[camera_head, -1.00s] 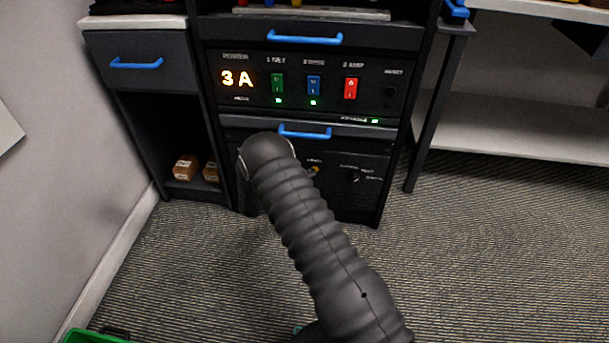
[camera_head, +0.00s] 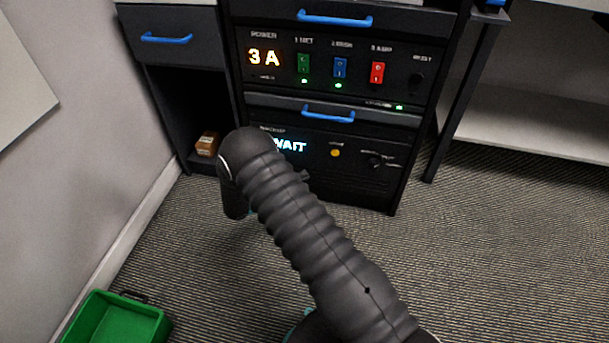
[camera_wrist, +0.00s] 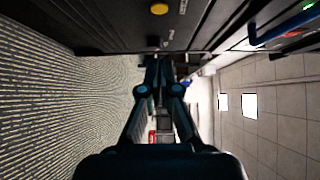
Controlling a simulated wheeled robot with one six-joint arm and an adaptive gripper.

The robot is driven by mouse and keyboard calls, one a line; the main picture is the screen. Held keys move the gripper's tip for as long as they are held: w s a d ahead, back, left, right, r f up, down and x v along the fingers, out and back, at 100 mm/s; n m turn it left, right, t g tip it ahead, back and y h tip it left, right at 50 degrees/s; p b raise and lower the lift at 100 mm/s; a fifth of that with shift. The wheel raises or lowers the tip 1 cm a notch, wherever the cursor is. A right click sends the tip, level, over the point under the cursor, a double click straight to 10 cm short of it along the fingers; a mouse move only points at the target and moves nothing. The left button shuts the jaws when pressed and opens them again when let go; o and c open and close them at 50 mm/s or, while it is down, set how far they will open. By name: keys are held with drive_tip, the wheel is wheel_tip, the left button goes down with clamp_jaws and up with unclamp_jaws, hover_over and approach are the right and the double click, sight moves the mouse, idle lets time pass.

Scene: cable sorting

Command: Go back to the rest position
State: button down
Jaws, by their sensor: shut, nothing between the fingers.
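My gripper (camera_wrist: 160,72) shows in the wrist view with its fingers together and nothing between them. It is in front of the dark cabinet and apart from it as far as I can tell. In the head view my arm reaches up from the bottom right and bends down near the cabinet, hiding my gripper. The power panel (camera_head: 330,70) reads "3 A" and has a green switch (camera_head: 303,64), a blue switch (camera_head: 340,67) and a red switch (camera_head: 377,72). The lower panel (camera_head: 355,175) shows a lit "WAIT", partly covered by my arm, and a yellow button (camera_head: 335,153).
A green bin (camera_head: 120,318) stands on the floor at the bottom left, near the wall. A small brown box (camera_head: 207,143) sits in the open shelf left of the cabinet. A table leg (camera_head: 462,100) stands to the right. The carpet (camera_head: 500,240) on the right is clear.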

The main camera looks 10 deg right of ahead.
idle(0.4)
drive_tip(key=s+d+f+m+g+y, duration=0.1)
drive_tip(key=s+d+f+m+g, duration=0.1)
drive_tip(key=s+f+m+g, duration=0.5)
drive_tip(key=s+d+r+m+g+y, duration=0.1)
drive_tip(key=s+d+r+m+y, duration=0.15)
drive_tip(key=s+r+m, duration=0.6)
drive_tip(key=s+d+r+m+t+y, duration=0.1)
drive_tip(key=s+r+m+y, duration=0.3)
drive_tip(key=r, duration=0.7)
drive_tip(key=s+d+r+m+t+y+p, duration=0.1)
drive_tip(key=s+d+r+m+t+y, duration=0.1)
drive_tip(key=s+r+m, duration=0.7)
drive_tip(key=s+d+r+m+t+y, duration=0.2)
drive_tip(key=s+r+m+y, duration=0.4)
drive_tip(key=r+m, duration=0.7)
drive_tip(key=shift+s+d+r+t+y, duration=0.25)
drive_tip(key=shift+r+t+y, duration=0.15)
drive_tip(key=shift+r, duration=0.55)
